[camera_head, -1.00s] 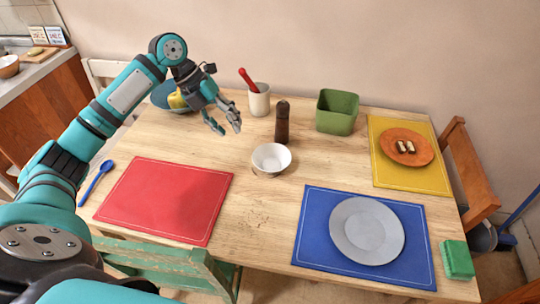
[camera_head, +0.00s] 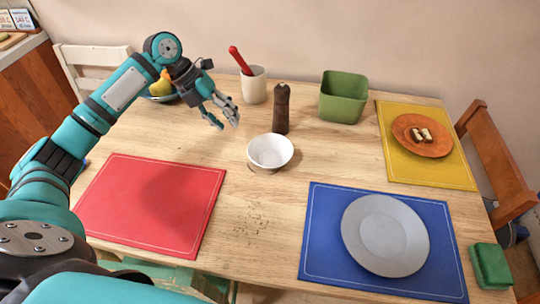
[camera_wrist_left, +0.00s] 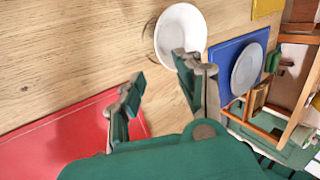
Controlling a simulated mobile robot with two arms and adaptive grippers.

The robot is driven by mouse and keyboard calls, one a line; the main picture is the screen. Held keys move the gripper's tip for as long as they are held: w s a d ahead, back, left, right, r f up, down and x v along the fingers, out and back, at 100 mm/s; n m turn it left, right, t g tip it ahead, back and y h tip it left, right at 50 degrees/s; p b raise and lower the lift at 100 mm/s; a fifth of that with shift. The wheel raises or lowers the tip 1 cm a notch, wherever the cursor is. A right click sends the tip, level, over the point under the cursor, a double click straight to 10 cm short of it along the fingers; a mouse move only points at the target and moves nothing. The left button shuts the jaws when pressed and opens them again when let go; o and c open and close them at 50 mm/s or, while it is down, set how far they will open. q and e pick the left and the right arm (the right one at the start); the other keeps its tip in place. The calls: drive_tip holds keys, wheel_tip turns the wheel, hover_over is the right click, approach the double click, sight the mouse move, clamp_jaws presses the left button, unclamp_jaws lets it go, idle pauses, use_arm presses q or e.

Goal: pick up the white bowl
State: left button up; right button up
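The white bowl (camera_head: 270,151) stands upright and looks empty on the wooden table, near the middle. It also shows in the left wrist view (camera_wrist_left: 181,36), just beyond my fingertips. My left gripper (camera_head: 226,116) is open and empty above the table, to the upper left of the bowl and apart from it. In the left wrist view its two fingers (camera_wrist_left: 158,80) are spread wide, with bare table between them. My right gripper is not in view.
A brown pepper mill (camera_head: 281,108) stands close behind the bowl. A cream cup (camera_head: 254,87) with a red-handled utensil and a green bin (camera_head: 343,98) stand further back. A red mat (camera_head: 152,203) and a blue mat (camera_head: 316,240) with a grey plate (camera_head: 385,235) lie in front.

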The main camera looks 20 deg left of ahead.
use_arm(q)
approach(260, 159)
drive_tip(key=shift+w+a+f, duration=0.1)
drive_tip(key=shift+w, duration=0.05)
drive_tip(key=shift+p+x, duration=0.65)
drive_tip(key=shift+x, duration=2.5)
clamp_jaws()
